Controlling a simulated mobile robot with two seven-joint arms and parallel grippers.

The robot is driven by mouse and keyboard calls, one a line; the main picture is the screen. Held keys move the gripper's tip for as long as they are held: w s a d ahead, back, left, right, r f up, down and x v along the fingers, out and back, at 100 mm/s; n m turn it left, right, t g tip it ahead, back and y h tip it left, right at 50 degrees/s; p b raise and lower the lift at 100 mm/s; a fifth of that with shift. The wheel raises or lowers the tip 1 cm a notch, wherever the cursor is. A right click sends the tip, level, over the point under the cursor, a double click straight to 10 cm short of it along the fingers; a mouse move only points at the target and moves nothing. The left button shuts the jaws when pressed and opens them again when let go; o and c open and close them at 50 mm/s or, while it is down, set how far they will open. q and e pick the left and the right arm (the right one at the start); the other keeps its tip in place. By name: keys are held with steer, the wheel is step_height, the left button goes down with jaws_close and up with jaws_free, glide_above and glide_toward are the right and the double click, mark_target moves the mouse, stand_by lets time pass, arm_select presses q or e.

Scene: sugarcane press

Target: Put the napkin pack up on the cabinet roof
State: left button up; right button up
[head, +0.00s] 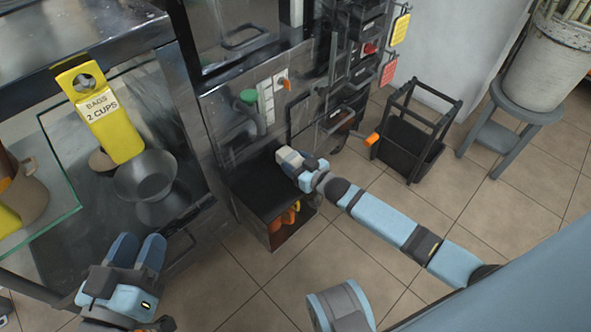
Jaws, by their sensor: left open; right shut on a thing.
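A small pale pack with a blue-grey band, apparently the napkin pack (287,157), is at the tip of my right gripper (297,164). My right gripper is shut on it, and the fingers are partly hidden. The pack is over or near the back of a low black-topped box (262,183) at the steel front; I cannot tell whether it touches. My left gripper (139,247) is open and empty at the lower left, in front of the steel cabinet. The cabinet's metal roof (70,30) shows at the upper left.
A yellow bags sign (105,115) hangs by a glass panel, near a grey bowl (146,176). Orange items (285,216) sit inside the low box. A black frame cart (412,140) and a stool with a bucket (512,112) stand right. The tiled floor between is mostly clear.

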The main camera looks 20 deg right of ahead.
arm_select(q)
steer(key=shift+f, duration=0.65)
arm_select(e)
steer(key=shift+f, duration=0.9)
steer(key=shift+f, duration=0.2)
arm_select(q)
steer(key=shift+f+g, duration=0.1)
steer(key=shift+g, duration=0.2)
arm_select(e)
steer(key=o, duration=1)
steer(key=shift+o, duration=0.2)
